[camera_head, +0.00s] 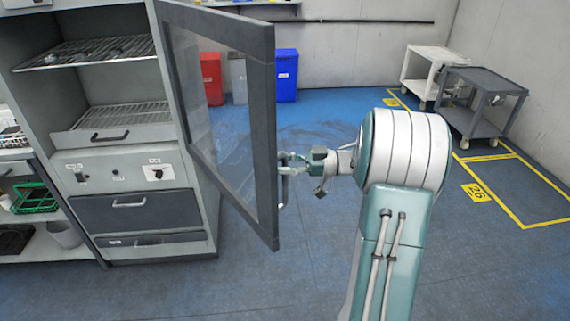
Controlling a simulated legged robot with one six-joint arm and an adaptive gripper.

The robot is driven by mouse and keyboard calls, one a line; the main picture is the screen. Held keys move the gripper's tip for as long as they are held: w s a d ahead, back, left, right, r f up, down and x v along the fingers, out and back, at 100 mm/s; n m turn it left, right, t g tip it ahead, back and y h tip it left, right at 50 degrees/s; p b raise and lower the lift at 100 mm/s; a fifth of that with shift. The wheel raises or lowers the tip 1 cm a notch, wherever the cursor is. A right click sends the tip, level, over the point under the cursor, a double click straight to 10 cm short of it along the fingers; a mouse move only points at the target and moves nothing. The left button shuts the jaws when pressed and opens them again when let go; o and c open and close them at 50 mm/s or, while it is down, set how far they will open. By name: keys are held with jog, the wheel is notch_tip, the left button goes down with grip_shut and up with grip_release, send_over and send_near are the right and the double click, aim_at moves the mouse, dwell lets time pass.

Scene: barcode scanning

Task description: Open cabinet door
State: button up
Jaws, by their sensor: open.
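The cabinet (142,196) stands at the left, grey, with wire shelves inside. Its door (265,130) has a dark frame and a clear pane, and it stands swung wide open toward me, hinged at the cabinet's right side. The door handle (284,187) is on the door's free edge. My gripper (290,172) is at this edge, with its fingers around or beside the handle; I cannot tell whether they touch it. The fingers are open. My arm comes in from the lower right, and part of the fingers is hard to make out against the door edge.
Below the shelves are a control panel (120,172) and drawers (138,206). A red bin (211,78) and a blue bin (286,76) stand by the back wall. Two carts, white (425,68) and grey (482,100), stand at the right. The blue floor between is clear.

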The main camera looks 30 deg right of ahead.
jog(key=v, duration=1.2)
jog(key=shift+f, duration=0.1)
